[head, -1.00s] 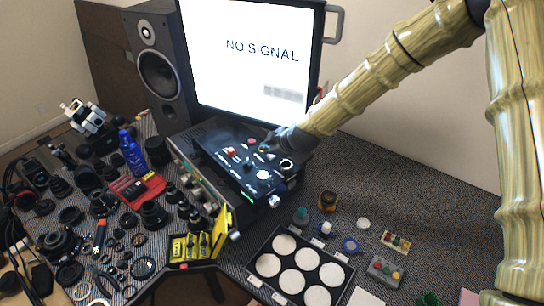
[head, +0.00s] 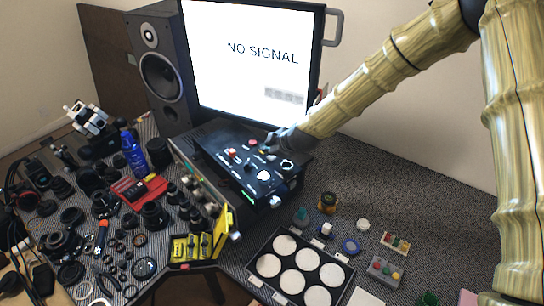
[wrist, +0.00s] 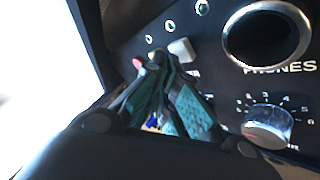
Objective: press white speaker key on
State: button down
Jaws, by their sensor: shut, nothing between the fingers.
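The black control box (head: 222,161) lies on the desk in front of the monitor. In the wrist view a small white key (wrist: 181,50) stands out of its panel, above and right of my fingertips. My gripper (wrist: 158,62) is shut and empty, its fingers close together over the panel, just beside the white key. I cannot tell whether they touch it. In the head view my gripper (head: 270,147) is over the far right part of the box, and the key is too small to make out there.
A large round phones socket (wrist: 267,35) and a numbered knob (wrist: 268,126) are right of my fingers. The monitor (head: 250,55) stands close behind the box, with a speaker (head: 160,75) at its left. Lens parts crowd the left; a tray (head: 297,268) lies in front.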

aim_at(269, 158)
jog(key=shift+s+r, duration=0.15)
jog(key=shift+f+b, duration=0.45)
jog(key=shift+f, duration=0.15)
jog(key=shift+a, duration=0.1)
jog(key=shift+r, duration=0.55)
notch_tip(269, 158, up, 6)
jog(key=p, duration=0.2)
jog(key=shift+p, duration=0.4)
dwell(2.4)
